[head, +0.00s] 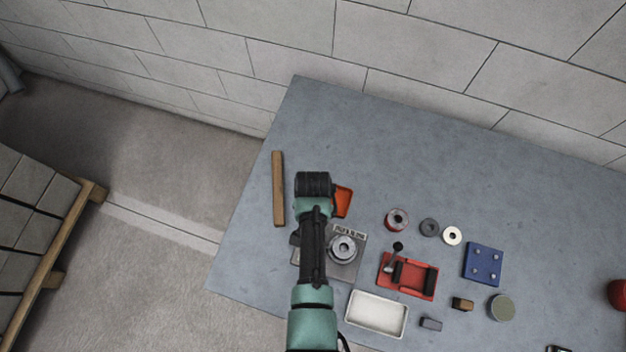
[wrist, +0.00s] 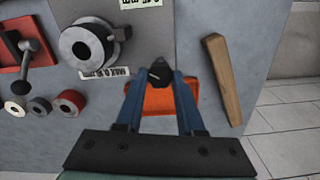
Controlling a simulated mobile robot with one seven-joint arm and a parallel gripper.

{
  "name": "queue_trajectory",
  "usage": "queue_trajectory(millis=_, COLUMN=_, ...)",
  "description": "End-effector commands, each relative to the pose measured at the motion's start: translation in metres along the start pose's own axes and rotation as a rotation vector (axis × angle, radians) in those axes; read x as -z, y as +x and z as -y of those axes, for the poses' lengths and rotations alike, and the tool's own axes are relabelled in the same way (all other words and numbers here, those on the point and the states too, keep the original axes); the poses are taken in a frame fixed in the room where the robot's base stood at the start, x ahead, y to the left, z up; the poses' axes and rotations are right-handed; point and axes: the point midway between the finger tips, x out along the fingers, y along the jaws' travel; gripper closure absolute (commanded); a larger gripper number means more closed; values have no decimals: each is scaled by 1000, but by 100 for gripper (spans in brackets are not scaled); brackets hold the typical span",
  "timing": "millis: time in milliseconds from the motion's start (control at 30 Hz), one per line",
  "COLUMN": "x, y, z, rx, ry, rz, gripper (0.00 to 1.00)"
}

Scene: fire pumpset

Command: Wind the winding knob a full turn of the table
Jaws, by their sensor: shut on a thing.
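My gripper (wrist: 157,74) is shut on a small black knob (wrist: 154,76) with a pale mark on its top, in the middle of the wrist view. An orange piece (wrist: 162,99) lies below the fingertips and also shows beside my wrist in the head view (head: 344,201). The grey round table (wrist: 87,47), with a dark rim, stands left of my gripper on a labelled plate. In the head view this table (head: 343,248) is just right of my arm. My wrist hides the fingertips and the held knob there.
A wooden bar (head: 278,188) lies left of my arm. Right of the round table are a red fixture (head: 418,291) with a black-knobbed lever, a white tray (head: 377,314), several rings, and a blue plate (head: 484,263). The bench's upper area is clear up to the block wall.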

Motion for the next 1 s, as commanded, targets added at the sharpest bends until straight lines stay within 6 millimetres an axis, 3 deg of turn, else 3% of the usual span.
queue_trajectory(millis=600, x=0, y=-1, z=0, rx=1, ry=585, rz=-1, gripper=100)
queue_trajectory(millis=1000, x=0, y=0, z=0, rx=0, ry=883, rz=0, gripper=100)
